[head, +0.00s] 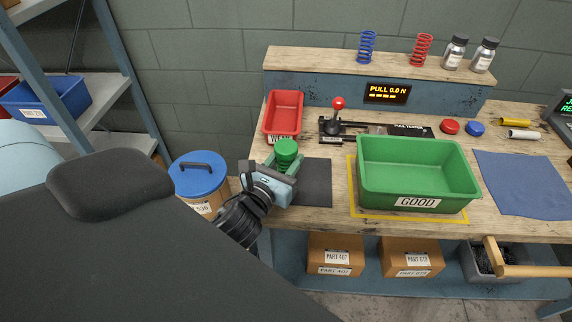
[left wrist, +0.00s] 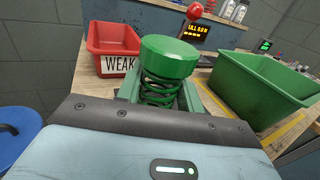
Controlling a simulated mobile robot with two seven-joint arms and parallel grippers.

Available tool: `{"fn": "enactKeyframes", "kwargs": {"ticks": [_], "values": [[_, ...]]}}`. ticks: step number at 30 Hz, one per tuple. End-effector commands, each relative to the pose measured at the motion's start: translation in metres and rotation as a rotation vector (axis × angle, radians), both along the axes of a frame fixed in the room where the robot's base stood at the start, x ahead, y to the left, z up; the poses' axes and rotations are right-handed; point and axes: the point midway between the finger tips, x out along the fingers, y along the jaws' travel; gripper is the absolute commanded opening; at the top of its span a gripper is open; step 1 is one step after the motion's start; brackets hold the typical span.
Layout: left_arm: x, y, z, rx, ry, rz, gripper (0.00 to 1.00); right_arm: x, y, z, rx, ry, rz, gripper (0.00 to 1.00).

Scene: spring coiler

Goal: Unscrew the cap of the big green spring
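The big green spring (left wrist: 160,92) stands upright near the front left of the workbench, with a wide round green cap (left wrist: 169,56) on top. In the head view the cap (head: 286,147) shows above my left gripper (head: 284,165). My left gripper's fingers lie on either side of the spring, below the cap. The fingers look close to the coils, but I cannot tell whether they press on them. The spring's lower end is hidden by the gripper. My right gripper is not in view.
A red bin labelled WEAK (head: 284,113) stands just behind the spring. A red-knobbed lever tester (head: 338,104) is behind right. A dark mat (head: 315,182) lies right of the gripper, then a green GOOD bin (head: 418,190). A blue-lidded drum (head: 198,175) stands left of the bench.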

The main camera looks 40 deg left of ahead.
Motion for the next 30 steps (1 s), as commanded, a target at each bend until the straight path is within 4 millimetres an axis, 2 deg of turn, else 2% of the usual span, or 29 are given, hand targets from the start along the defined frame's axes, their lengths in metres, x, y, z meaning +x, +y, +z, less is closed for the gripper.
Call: {"fn": "enactKeyframes", "kwargs": {"ticks": [1, 5, 16, 20, 24, 30], "values": [[0.0, 0.0, 0.0, 0.0, 0.0, 0.0, 0.23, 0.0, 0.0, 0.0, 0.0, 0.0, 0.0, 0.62], [0.0, 0.0, 0.001, 0.0, -0.002, -0.001, 0.06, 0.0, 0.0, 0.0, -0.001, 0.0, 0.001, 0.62], [0.0, 0.0, 0.009, 0.002, -0.005, -0.002, 0.06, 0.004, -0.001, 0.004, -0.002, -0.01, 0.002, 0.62], [0.0, 0.0, 0.021, 0.003, -0.007, -0.002, 0.06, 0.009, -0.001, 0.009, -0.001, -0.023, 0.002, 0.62], [0.001, 0.0, 0.042, 0.004, -0.009, -0.002, 0.06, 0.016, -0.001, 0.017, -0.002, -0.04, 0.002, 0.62], [-0.037, 0.001, 0.037, 0.002, 0.003, -0.001, 0.06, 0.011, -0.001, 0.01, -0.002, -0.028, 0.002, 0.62]]}}
